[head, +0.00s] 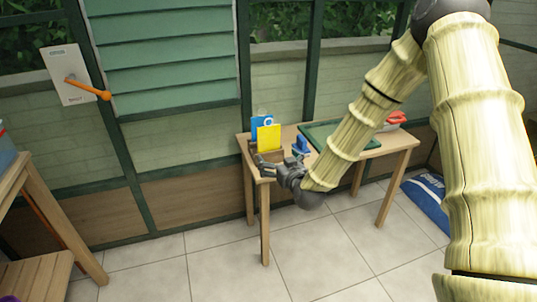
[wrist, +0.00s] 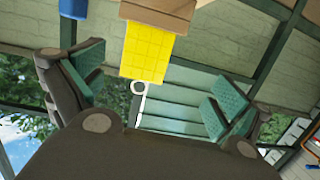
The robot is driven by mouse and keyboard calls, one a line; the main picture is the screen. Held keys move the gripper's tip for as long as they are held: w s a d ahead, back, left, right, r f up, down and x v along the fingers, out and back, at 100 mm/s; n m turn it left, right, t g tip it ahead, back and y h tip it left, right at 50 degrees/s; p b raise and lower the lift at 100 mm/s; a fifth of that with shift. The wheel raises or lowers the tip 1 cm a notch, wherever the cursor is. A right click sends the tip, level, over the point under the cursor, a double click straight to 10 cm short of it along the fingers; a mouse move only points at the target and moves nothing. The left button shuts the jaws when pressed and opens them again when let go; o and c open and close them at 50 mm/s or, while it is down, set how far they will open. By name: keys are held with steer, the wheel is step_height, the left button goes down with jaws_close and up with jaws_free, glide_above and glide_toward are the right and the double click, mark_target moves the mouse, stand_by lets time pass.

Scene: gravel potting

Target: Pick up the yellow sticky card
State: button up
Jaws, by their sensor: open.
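The yellow sticky card (head: 269,138) stands upright at the left end of the wooden table, its lower edge at a small brown box (head: 271,156). In the wrist view the yellow card (wrist: 147,52) shows a printed grid and appears upside down, extending from the brown box (wrist: 160,10). My gripper (head: 266,169) is at the table's front left edge, just in front of the box and below the card. In the wrist view my open gripper (wrist: 150,88) has its teal-padded fingers spread wide, with the card between and beyond them. The jaws are empty and apart from the card.
A blue item (head: 262,124) stands behind the card. A small blue object (head: 301,146) and a green mat (head: 325,135) lie to the right on the table (head: 372,152). A red-handled item (head: 396,118) is at the far right. A lever panel (head: 68,75) hangs on the left wall.

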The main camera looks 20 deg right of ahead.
steer(key=t+b, duration=0.1)
steer(key=t, duration=0.1)
glide_toward(269, 128)
steer(key=shift+h, duration=0.3)
steer(key=w, duration=0.5)
steer(key=shift+w+r+b, duration=0.1)
steer(key=shift+r+b, duration=0.25)
steer(key=w, duration=0.2)
steer(key=w+f, duration=0.1)
steer(key=w, duration=0.1)
steer(key=shift+w+a+b, duration=0.1)
steer(key=shift+a+b, duration=0.2)
steer(key=shift+b, duration=0.05)
steer(key=shift+w, duration=0.6)
steer(key=c, duration=0.8)
